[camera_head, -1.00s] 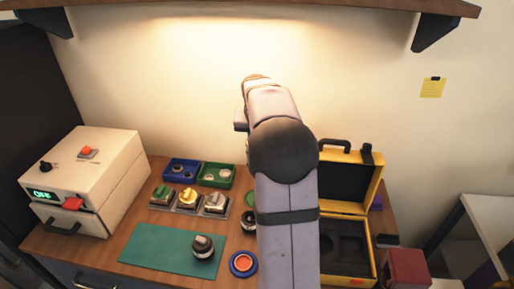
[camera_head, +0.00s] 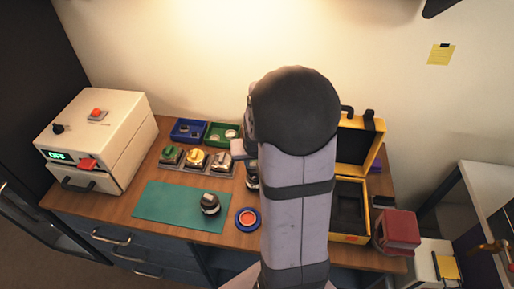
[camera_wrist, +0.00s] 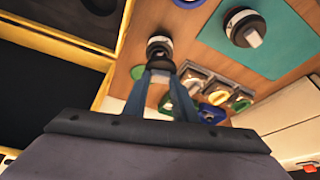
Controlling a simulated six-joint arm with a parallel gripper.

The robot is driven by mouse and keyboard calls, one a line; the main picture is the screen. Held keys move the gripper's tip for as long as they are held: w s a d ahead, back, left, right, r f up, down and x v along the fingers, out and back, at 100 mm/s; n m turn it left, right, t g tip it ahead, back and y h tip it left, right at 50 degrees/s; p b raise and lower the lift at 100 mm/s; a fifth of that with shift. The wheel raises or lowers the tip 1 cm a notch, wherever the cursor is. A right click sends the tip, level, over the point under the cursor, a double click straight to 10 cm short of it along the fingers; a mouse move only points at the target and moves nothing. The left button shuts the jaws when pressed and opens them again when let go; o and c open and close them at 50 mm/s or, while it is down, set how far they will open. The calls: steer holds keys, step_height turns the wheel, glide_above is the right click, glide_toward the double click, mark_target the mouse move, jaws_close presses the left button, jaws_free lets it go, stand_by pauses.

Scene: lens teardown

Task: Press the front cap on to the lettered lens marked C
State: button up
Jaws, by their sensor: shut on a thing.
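My gripper (camera_wrist: 162,74) is shut on a small dark piece (camera_wrist: 160,61) at its fingertips. Whether this is the front cap I cannot tell. A dark lens with a pale ring (camera_wrist: 160,42) shows just beyond the fingertips in the wrist view. In the head view it stands on the table, partly behind my arm (camera_head: 252,181). Whether the held piece touches it is unclear. A second dark lens with a pale band (camera_head: 210,203) stands on the green mat (camera_head: 165,203); it also shows in the wrist view (camera_wrist: 240,25). No letter is readable on either lens.
A blue dish with an orange-red centre (camera_head: 247,219) sits right of the mat. Green, gold and silver knobbed blocks (camera_head: 196,159) stand behind it, before blue (camera_head: 186,139) and green trays (camera_head: 232,143). An open yellow case (camera_head: 351,237) is at right, a white box machine (camera_head: 122,125) at left.

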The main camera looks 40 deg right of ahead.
steer(key=shift+w+d+r+n+y, duration=0.25)
steer(key=shift+w+d+n+y, duration=0.15)
steer(key=shift+w+d+n, duration=0.4)
steer(key=shift+n, duration=0.8)
steer(key=shift+t+y, duration=0.3)
steer(key=shift+f+b, duration=1.9)
steer(key=shift+f, duration=0.45)
steer(key=shift+f+b, duration=0.8)
steer(key=shift+b, duration=0.1)
steer(key=shift+f+b, duration=0.2)
steer(key=shift+b, duration=0.55)
